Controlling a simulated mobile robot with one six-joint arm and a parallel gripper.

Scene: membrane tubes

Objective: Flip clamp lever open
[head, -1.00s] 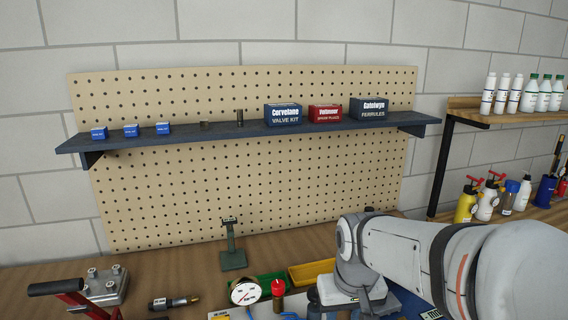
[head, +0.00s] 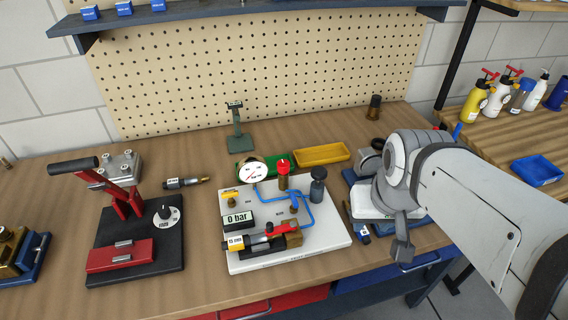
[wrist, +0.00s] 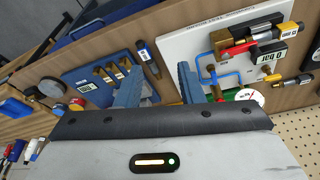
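A white test board (head: 325,252) lies on the bench in the head view. At its front a horizontal clamp fixture (head: 260,243) carries a red lever (head: 284,230) at its right end, beside a brass block (head: 293,240). The red lever also shows in the wrist view (wrist: 240,49), right of my gripper. I cannot tell for sure whether it is raised or flat. My gripper (wrist: 158,76) has two blue fingers spread apart with nothing between them. It hangs over the bench right of the board, clear of the lever. In the head view its fingertips are hard to make out.
A red press with a black handle (head: 73,166) stands left of the board. The board also bears a 0 bar display (head: 238,219), a round gauge (head: 252,170) and blue tubing. Green and yellow trays (head: 321,154) sit behind. A blue tray (wrist: 91,91) lies under my gripper.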

